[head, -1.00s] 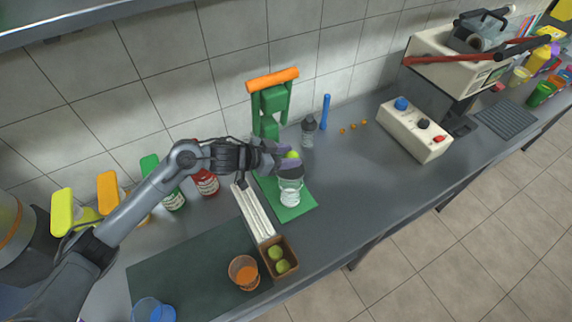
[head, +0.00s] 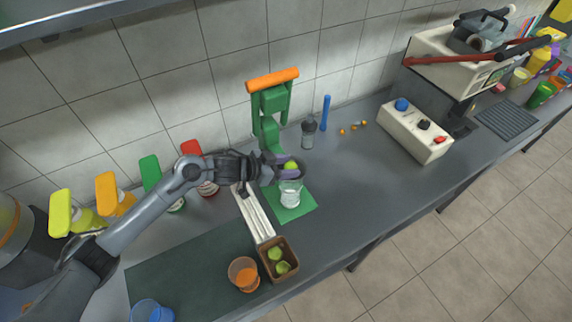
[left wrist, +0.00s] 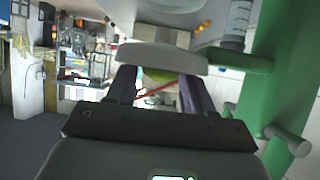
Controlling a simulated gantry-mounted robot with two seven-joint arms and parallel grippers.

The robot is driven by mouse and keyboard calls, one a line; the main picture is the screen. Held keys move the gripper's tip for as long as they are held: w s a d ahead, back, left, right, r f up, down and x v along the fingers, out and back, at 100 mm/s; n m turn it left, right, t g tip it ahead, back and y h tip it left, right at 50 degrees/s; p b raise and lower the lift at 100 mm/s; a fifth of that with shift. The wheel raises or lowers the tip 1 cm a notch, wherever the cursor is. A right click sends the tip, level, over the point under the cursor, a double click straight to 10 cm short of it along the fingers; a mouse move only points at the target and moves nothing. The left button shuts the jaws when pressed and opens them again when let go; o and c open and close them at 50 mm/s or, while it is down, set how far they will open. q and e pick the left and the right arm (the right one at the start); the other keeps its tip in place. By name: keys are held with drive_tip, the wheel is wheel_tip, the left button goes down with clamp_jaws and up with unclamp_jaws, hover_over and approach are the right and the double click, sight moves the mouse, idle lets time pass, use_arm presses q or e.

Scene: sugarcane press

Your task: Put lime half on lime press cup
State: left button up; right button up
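The green lime press (head: 270,103) with an orange handle stands against the wall. My left gripper (head: 287,170) is at the front of the press, with its fingers around a green lime half (head: 291,165). The lime is above a clear glass (head: 290,194) on the green base. In the left wrist view, the lime (left wrist: 160,75) shows between the two dark fingers (left wrist: 158,92), partly hidden by a white piece (left wrist: 160,58) just beyond them. The press cup cannot be made out clearly, nor whether the lime touches it. My right gripper is not in view.
A brown box (head: 292,250) with limes and an orange cup (head: 243,272) stand at the front. A grey bottle (head: 308,131) and a blue stick (head: 326,112) stand right of the press. Capped bottles line the wall at left. The counter right of the press base is mostly clear.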

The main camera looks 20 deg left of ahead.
use_arm(q)
drive_tip(key=shift+r, duration=0.1)
drive_tip(key=shift+r, duration=0.2)
drive_tip(key=p+v, duration=0.1)
drive_tip(key=v, duration=1.1)
idle(0.3)
